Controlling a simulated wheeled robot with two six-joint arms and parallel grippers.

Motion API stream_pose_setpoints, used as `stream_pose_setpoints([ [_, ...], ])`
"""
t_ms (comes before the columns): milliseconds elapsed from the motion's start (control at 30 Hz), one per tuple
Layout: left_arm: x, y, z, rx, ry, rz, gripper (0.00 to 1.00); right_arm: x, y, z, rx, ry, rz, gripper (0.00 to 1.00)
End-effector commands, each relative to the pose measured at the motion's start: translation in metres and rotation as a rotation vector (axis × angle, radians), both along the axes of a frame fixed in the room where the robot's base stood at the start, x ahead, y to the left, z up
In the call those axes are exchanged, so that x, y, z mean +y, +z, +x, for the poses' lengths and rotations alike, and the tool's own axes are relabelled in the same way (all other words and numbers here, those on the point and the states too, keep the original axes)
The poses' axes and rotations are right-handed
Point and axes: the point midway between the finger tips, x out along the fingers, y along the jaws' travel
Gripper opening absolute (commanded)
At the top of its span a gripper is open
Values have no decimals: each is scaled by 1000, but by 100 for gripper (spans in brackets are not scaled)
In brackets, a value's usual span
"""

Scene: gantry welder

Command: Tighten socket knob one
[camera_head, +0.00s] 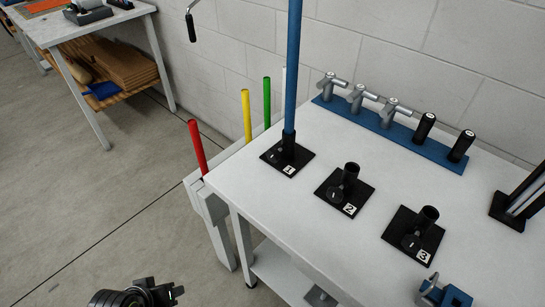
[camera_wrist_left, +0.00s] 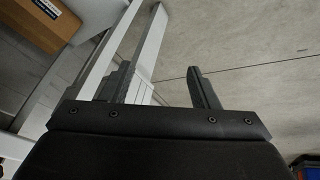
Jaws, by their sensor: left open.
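Socket one (camera_head: 297,168) is a black square plate marked 1 on the white table, with a short black tube. A tall blue pole (camera_head: 292,70) stands upright in it. Its small dark knob (camera_head: 278,155) appears at the tube's left side; how tight it is cannot be told. My left gripper (camera_head: 162,291) is low at the bottom of the head view, left of the table and well apart from the socket. In the left wrist view its two fingers (camera_wrist_left: 160,78) are spread with nothing between them. My right gripper is not in view.
Socket two (camera_head: 349,208) and socket three (camera_head: 424,254) hold no poles. Red (camera_head: 197,148), yellow (camera_head: 246,115) and green (camera_head: 267,100) poles stand beside the table's left edge. A blue rack (camera_head: 375,125) with several handles lies at the back. The floor left is clear.

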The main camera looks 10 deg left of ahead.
Motion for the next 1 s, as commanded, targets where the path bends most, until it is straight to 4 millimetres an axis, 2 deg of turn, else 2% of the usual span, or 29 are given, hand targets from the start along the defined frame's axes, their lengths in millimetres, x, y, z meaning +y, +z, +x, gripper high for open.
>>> stream_pose_setpoints([
  [233, -52, 39, 49, -131, 371, -523, 55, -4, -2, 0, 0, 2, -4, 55],
  [467, -93, 77, 94, -75, 740, -1116, 55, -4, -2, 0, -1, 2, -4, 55],
  [600, -109, 104, 119, 56, 956, -1490, 55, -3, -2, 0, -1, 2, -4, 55],
  [800, -120, 141, 148, 353, 1216, -1947, 55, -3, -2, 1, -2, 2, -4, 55],
  [1000, -121, 163, 163, 610, 1356, -2197, 55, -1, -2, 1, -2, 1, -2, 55],
])
